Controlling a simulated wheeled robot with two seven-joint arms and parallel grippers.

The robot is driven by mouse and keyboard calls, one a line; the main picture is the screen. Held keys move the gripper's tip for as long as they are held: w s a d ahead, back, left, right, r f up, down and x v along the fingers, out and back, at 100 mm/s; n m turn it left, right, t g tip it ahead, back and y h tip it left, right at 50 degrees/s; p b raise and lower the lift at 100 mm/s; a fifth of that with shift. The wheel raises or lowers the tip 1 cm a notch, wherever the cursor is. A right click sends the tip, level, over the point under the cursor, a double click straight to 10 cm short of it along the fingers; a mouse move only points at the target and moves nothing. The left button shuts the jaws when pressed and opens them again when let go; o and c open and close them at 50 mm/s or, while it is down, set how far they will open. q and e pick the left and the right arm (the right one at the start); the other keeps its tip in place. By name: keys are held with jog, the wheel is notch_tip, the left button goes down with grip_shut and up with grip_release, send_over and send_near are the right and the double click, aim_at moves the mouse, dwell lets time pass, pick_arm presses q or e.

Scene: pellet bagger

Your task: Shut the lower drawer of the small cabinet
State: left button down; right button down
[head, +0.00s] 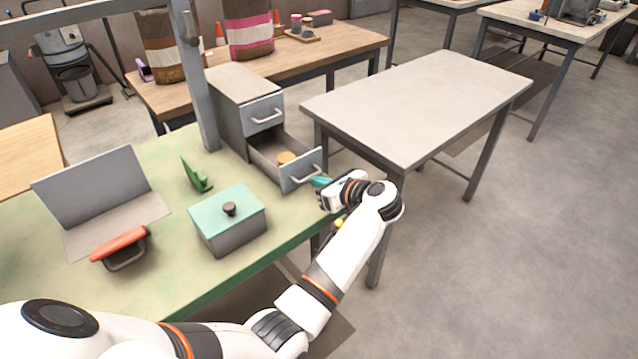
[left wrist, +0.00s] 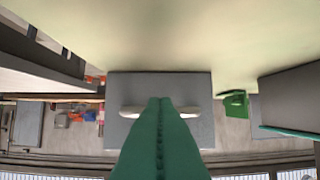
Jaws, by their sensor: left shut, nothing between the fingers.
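The small grey cabinet (head: 235,88) stands on the green-topped table. Its upper drawer (head: 264,112) is shut. Its lower drawer (head: 262,160) is pulled out, with a round orange-tan thing (head: 285,157) inside. My left gripper (head: 320,182), with teal fingers, is shut and empty just in front of the lower drawer's front (head: 301,171). In the left wrist view the gripper (left wrist: 160,102) points at the drawer front (left wrist: 160,84) and covers the middle of its pale handle (left wrist: 131,111). I cannot tell whether the fingers touch it. My right gripper is not in view.
A teal-lidded box (head: 228,222), a green figure (head: 194,175), a grey folded panel (head: 95,190) and a red-handled thing (head: 122,245) are on the green table (head: 165,285). A bare grey table (head: 420,100) stands to the right. A metal post (head: 203,85) rises beside the cabinet.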

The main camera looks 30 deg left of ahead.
pick_arm(q)
jog(key=shift+a, duration=0.1)
jog(key=shift+w+a+r, duration=0.1)
jog(key=shift+a, duration=0.15)
jog(key=p, duration=0.4)
send_near(283, 155)
jog(key=f, duration=0.2)
jog(key=shift+a+f, duration=0.25)
jog(key=w+a, duration=0.1)
jog(key=a, duration=0.1)
jog(key=w+a, duration=0.1)
jog(key=a, duration=0.2)
jog(key=w+a, duration=0.1)
jog(key=a, duration=0.2)
jog(key=shift+w+f, duration=0.15)
jog(key=shift+f, duration=0.15)
jog(key=shift+w+a, duration=0.15)
jog(key=shift+a, duration=0.35)
jog(key=shift+r, duration=0.15)
